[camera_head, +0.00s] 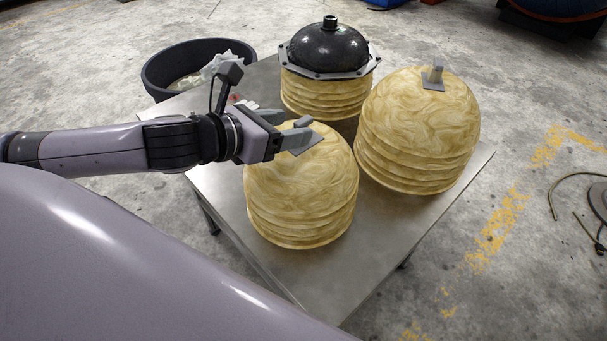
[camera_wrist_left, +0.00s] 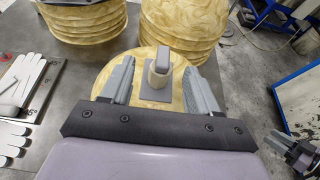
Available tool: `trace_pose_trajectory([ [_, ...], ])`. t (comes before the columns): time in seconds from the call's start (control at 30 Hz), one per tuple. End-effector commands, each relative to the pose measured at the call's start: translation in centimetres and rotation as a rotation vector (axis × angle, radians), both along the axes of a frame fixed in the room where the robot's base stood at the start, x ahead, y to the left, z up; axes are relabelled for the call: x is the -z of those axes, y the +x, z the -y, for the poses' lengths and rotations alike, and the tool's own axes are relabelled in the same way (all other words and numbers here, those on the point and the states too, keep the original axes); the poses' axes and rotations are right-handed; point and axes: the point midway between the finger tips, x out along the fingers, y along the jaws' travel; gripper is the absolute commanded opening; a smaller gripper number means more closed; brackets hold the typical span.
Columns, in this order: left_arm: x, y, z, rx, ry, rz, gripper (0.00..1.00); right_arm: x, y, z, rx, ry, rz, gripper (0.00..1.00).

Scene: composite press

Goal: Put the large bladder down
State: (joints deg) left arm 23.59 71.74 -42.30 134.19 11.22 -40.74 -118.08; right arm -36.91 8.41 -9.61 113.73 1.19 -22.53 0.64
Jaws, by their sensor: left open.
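A cream, ribbed, dome-shaped bladder (camera_head: 300,190) stands upright on the front of the metal table, with a grey plate and a post-like handle (camera_wrist_left: 160,72) on its top. I take it to be the large bladder, though the similar one at the right looks as big or bigger. My left gripper (camera_head: 294,134) is over its top. In the left wrist view, the left gripper (camera_wrist_left: 160,84) is open, its fingers on either side of the handle with gaps showing. A dark jaw-like part (camera_wrist_left: 297,153), perhaps my right gripper, shows at the right edge there; its opening is unclear.
A second cream bladder (camera_head: 418,130) with a grey handle stands at the right of the metal table (camera_head: 375,255). A ribbed stack under a black dome (camera_head: 328,50) stands behind. A dark tub (camera_head: 165,85) is at the back left. White gloves (camera_wrist_left: 12,140) lie at left.

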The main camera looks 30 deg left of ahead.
Motion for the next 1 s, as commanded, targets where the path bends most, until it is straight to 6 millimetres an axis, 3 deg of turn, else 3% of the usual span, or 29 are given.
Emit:
trace_pose_trajectory([
  [0.5,2.1,4.2,1.7,-0.002,-0.004,0.0,0.6,0.2,-0.2,0.0,0.001,-0.001,-0.005,0.43],
  [0.87,2.4,4.7,1.9,-0.001,-0.001,-0.002,0.6,0.2,-0.1,-0.1,0.004,0.003,-0.004,0.43],
  [1.0,2.4,4.7,1.9,-0.001,-0.001,-0.002,0.18,0.2,-0.1,-0.1,0.003,0.004,-0.003,0.43],
])
